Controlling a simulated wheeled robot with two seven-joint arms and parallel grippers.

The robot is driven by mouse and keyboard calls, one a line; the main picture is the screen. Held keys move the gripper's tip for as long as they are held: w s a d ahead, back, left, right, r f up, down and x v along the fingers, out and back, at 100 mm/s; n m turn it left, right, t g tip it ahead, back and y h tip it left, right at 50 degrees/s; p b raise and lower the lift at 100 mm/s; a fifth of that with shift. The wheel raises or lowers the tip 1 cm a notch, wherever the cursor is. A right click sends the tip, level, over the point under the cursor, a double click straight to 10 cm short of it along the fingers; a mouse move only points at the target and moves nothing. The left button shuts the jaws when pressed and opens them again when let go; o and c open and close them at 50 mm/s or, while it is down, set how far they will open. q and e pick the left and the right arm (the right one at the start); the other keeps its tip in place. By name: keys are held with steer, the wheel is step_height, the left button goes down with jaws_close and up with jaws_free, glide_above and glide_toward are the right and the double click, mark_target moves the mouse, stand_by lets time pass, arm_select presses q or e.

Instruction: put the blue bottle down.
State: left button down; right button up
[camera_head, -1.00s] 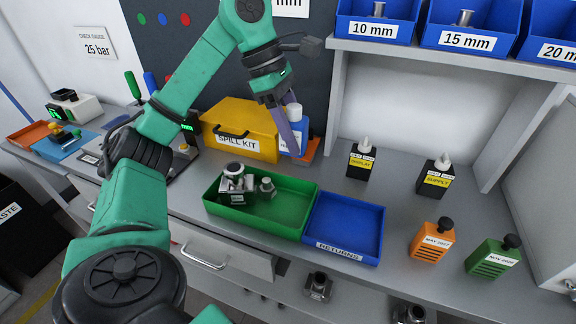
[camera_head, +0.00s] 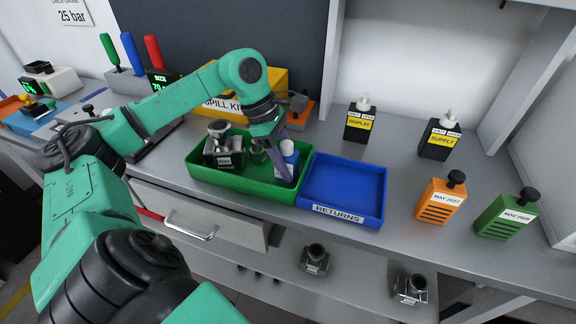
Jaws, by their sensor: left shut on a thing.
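My left gripper (camera_head: 279,150) reaches down over the tray and is shut on the bottle. The bottle looks nearly upright; whether its base touches the tray floor is hidden. My right gripper is not in view.
The empty blue RETURNS tray (camera_head: 344,214) adjoins the green tray on the right. The yellow spill kit (camera_head: 215,101) is behind. Black DISPLAY (camera_head: 358,124) and SUPPLY (camera_head: 437,140) bottles and orange (camera_head: 436,203) and green (camera_head: 502,216) containers stand to the right.

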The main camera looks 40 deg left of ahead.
arm_select(q)
steer(key=shift+w, duration=0.1)
steer(key=shift+f, duration=0.1)
steer(key=shift+c, duration=1.6)
jaws_free()
steer(key=shift+r, duration=0.45)
steer(key=p+v, duration=0.3)
steer(key=v, duration=0.8)
steer(key=shift+r, duration=0.25)
steer(key=shift+a, duration=0.1)
